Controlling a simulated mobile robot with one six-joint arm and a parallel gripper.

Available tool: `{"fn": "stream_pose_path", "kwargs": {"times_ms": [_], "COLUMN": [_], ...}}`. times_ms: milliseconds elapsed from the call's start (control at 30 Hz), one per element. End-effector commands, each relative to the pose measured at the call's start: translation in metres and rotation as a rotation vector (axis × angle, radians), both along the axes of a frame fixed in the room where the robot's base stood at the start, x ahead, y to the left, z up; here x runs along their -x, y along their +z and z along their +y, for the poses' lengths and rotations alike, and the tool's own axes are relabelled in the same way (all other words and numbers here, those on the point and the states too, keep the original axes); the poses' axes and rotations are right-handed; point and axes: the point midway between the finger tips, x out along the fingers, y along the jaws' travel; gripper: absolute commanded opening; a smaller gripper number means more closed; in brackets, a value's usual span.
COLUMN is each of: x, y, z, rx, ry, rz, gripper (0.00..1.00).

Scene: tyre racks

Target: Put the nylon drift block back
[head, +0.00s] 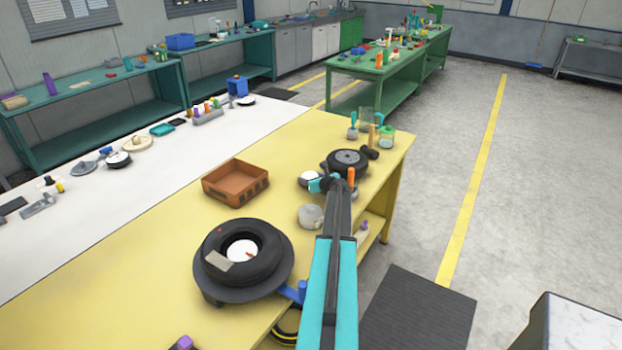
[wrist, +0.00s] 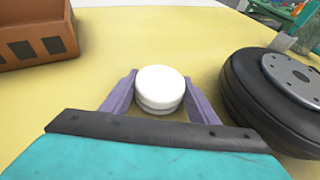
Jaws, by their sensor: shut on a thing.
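The white, round, ridged block (wrist: 160,88), which looks like the nylon drift block, sits between the two purple fingers of my gripper (wrist: 161,92) in the wrist view. My gripper is shut on it. In the head view the block (head: 308,178) shows as a small white shape at the end of my arm, over the yellow table (head: 150,265). The block is upright. I cannot tell whether its underside touches the table.
A wheel with a black tyre (head: 347,160) is close to the right of the block. A brown crate (head: 236,183) stands to the left. A clear jar (head: 311,216) is nearer me. A large tyre (head: 244,255) lies on a round stand. Bottles and tools stand at the table's far right corner.

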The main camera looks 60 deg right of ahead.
Motion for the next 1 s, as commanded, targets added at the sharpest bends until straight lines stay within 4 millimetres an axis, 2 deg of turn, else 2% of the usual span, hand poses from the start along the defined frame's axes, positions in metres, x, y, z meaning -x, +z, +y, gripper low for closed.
{"fn": "stream_pose_path", "kwargs": {"times_ms": [200, 233, 333, 800, 1000], "x": [0.000, 0.000, 0.000, 0.000, 0.011], "y": [-0.003, -0.003, -0.003, 0.002, 0.005], "z": [0.000, 0.000, 0.000, 0.000, 0.007], "rx": [0.000, 0.000, 0.000, 0.000, 0.001], "ry": [0.000, 0.000, 0.000, 0.000, 0.000], "rz": [0.000, 0.000, 0.000, 0.000, -0.001], "gripper": [0.26, 0.56, 0.72, 0.73, 0.73]}}
